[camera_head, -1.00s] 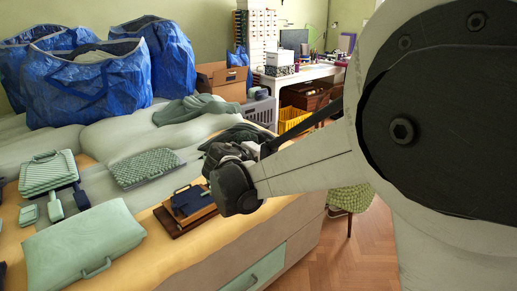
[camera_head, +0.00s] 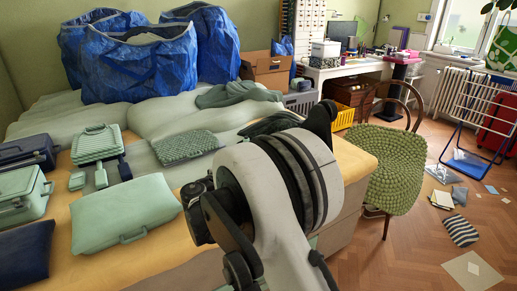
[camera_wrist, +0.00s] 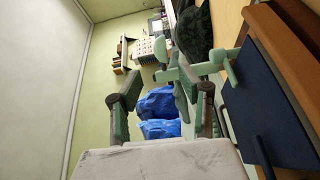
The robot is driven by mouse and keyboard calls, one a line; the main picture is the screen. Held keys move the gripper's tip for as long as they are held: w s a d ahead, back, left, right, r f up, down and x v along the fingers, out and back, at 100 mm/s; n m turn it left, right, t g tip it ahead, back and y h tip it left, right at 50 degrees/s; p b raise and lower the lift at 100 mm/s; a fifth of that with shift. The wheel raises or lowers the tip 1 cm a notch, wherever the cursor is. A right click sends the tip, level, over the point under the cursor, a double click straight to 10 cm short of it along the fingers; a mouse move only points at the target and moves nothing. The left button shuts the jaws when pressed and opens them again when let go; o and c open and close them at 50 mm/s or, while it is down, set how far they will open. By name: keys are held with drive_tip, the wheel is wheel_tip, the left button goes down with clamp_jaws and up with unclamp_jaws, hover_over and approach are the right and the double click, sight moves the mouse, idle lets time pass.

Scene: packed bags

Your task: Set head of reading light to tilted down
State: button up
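In the wrist view, a pale green jointed thing (camera_wrist: 187,70) lies just beyond my fingertips, toward the right. It has a rounded end, a slim arm and a small disc, and looks like the reading light. I cannot tell its head's tilt for sure. My gripper (camera_wrist: 163,84) is open, with its two fingers wide apart and nothing held between them. The right finger overlaps the green thing in the picture; I cannot tell whether they touch. In the head view my arm hides the gripper's fingers and this part of the bed.
A navy case (camera_wrist: 275,100) is close at right in the wrist view. Blue bags (camera_head: 140,65) stand at the back of the bed. A mint case (camera_head: 125,215) and a ribbed mint case (camera_head: 97,143) lie at left. A green chair (camera_head: 385,180) stands right.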

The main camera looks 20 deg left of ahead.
drive_tip(key=w, duration=0.3)
drive_tip(key=w+d+b, duration=0.1)
drive_tip(key=w, duration=0.3)
drive_tip(key=w+d+b, duration=0.1)
drive_tip(key=w, duration=0.3)
drive_tip(key=shift+c, duration=0.5)
